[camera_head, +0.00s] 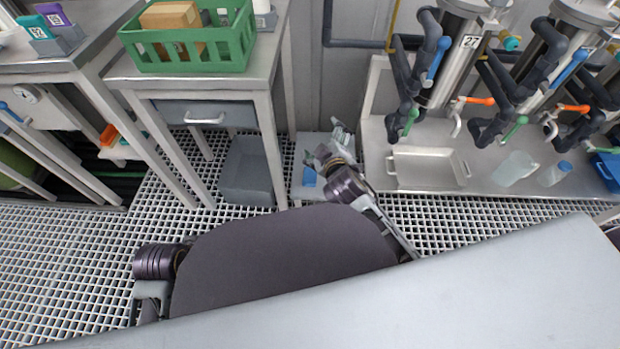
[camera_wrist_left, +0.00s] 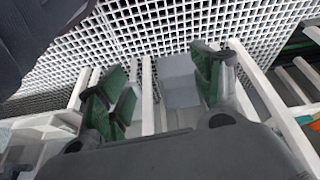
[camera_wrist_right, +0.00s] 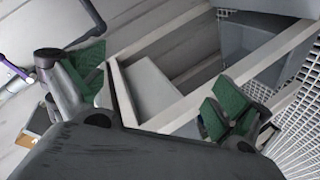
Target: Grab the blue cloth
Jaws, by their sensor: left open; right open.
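A small blue patch (camera_head: 309,177), which looks like the blue cloth, lies on a low grey stand (camera_head: 312,143) in the head view. It is too small to tell its folds, and my right arm may hide part of it. My right gripper (camera_head: 339,136) is above the far part of this stand, beyond the blue patch and apart from it. In the right wrist view its green-padded fingers (camera_wrist_right: 157,88) are spread and empty. My left gripper shows only in the left wrist view, with its fingers (camera_wrist_left: 162,85) spread and empty. I make out no blue cloth in either wrist view.
A table with a green basket (camera_head: 190,45) stands at the left back, with a grey bin (camera_head: 247,170) beneath it. Steel vessels with hoses stand over a bench (camera_head: 480,180) with a shallow tray (camera_head: 428,168) at the right. Open grating (camera_head: 60,250) covers the floor at left.

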